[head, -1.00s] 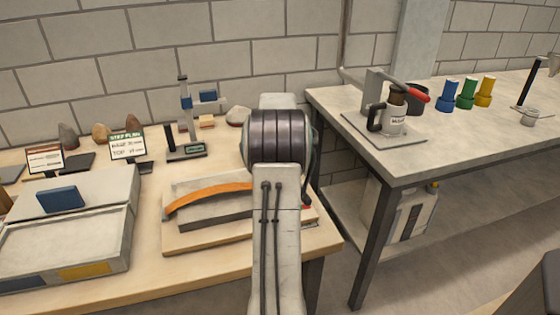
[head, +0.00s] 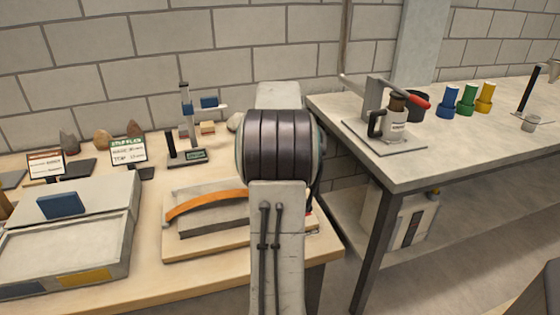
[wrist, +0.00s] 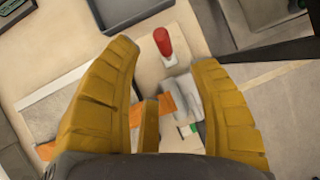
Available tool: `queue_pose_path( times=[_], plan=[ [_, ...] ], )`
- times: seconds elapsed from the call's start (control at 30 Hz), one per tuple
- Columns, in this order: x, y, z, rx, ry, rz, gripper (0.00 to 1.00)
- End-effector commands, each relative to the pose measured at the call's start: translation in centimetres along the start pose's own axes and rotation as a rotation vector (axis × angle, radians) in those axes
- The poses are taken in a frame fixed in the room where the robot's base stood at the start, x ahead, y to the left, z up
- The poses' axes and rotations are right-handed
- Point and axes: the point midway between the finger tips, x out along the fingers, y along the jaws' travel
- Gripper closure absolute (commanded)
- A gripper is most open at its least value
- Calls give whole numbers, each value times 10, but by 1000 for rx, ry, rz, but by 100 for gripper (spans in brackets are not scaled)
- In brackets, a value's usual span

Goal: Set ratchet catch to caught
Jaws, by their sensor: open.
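An orange strap (head: 208,203) arches over a grey block (head: 215,221) on a wooden board (head: 190,250) in the head view. My arm hides the strap's right end there. A red-tipped handle (wrist: 163,42) stands beyond the ratchet piece. My gripper (wrist: 163,60) is open, its yellow fingers on either side of the view of these parts. I see no grip on anything. The catch's position cannot be told.
A grey sand tray (head: 65,245) lies at left on the bench. A gauge stand (head: 187,130) and sign cards (head: 128,150) stand behind the strap board. A second table (head: 440,155) at right holds a red-handled press (head: 385,115) and coloured cylinders. A floor gap separates the tables.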

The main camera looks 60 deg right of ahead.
Motion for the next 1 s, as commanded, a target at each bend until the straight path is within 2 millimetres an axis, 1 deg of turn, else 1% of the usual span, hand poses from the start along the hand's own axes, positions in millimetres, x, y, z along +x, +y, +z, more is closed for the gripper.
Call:
queue_pose_path(
  times=[0.03,0.1,0.3,0.43,0.77,0.9,1.0],
  plan=[
    [-8,0,0,0,-2,0,45],
    [-16,0,1,0,-3,0,45],
    [-31,0,0,0,-1,0,45],
    [-34,0,0,0,1,0,45],
    [-35,0,0,0,1,0,45],
    [-42,-2,4,2,6,0,45],
    [-41,-4,6,5,36,2,45]
  ],
)
